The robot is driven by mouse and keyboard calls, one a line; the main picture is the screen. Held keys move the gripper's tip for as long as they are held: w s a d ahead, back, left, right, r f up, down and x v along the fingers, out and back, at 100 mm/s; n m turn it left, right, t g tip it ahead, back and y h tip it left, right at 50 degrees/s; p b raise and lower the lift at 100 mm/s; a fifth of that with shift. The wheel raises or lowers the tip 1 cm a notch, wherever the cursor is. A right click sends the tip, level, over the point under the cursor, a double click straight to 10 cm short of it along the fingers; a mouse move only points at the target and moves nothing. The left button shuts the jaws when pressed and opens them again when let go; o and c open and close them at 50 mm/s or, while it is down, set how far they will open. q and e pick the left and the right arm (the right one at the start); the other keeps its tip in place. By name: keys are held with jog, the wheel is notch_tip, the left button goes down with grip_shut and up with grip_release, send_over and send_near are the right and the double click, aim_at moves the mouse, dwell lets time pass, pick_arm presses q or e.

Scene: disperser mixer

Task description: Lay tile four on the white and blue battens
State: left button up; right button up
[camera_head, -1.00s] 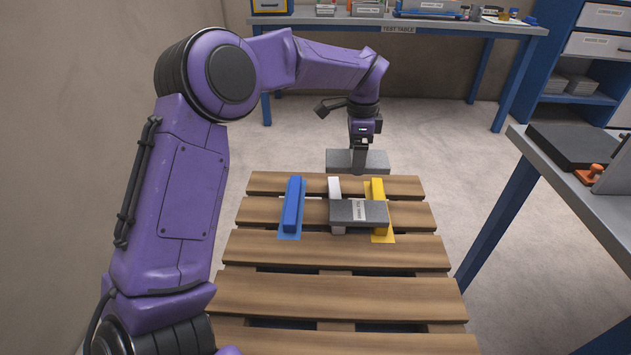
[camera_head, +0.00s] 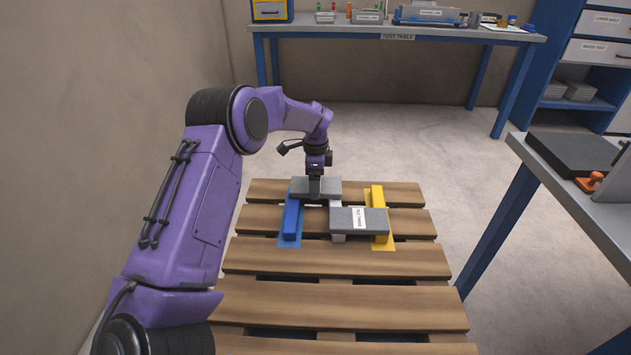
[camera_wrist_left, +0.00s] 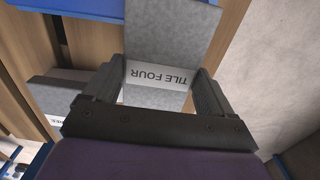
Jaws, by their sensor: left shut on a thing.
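Tile four (camera_head: 315,187) is a grey slab, labelled TILE FOUR in the left wrist view (camera_wrist_left: 172,45). My left gripper (camera_head: 315,178) is shut on it, with a finger at each side of the label in the left wrist view (camera_wrist_left: 158,82). The tile is level over the far part of the blue batten (camera_head: 291,222) and reaches to the white batten (camera_head: 336,204). Whether it touches them I cannot tell. The tile hides the blue batten's far end. My right gripper is not in view.
Another grey tile (camera_head: 345,222) lies across the white and yellow battens (camera_head: 377,196), nearer and right of tile four. The wooden pallet (camera_head: 340,297) is bare in front. A side table (camera_head: 569,190) stands at the right, the test table (camera_head: 330,27) at the back.

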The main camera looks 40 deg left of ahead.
pick_arm(q)
jog(key=shift+r, duration=0.1)
jog(key=o, duration=1.3)
jog(key=shift+f, duration=0.2)
jog(key=shift+r, duration=0.4)
notch_tip(320, 180, up, 12)
jog(key=shift+f+p, duration=0.1)
jog(key=shift+p, duration=0.5)
jog(key=shift+s, duration=0.1)
